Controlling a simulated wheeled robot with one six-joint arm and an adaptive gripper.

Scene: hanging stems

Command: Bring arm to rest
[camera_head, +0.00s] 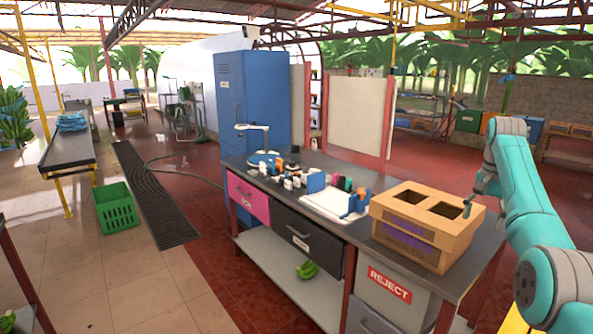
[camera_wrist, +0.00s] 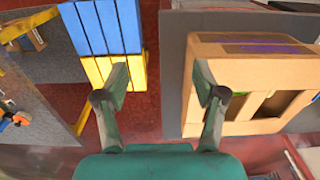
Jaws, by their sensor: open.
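My teal arm is at the right of the head view, bent, with my gripper (camera_head: 474,197) hanging beside the cardboard box at the right end of the bench. The cardboard box (camera_head: 420,251) with purple print stands on the dark bench top (camera_head: 349,228). It also shows to the right of the fingers in the wrist view (camera_wrist: 250,75), apart from them as far as I can tell.
On the bench are a white board (camera_head: 332,208) and several small items. A grey REJECT bin (camera_head: 390,296) is under the bench top. A blue locker (camera_head: 248,100) stands behind. A green crate (camera_head: 115,208) is on the floor at left. Blue and yellow slats (camera_wrist: 105,30) show in the wrist view.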

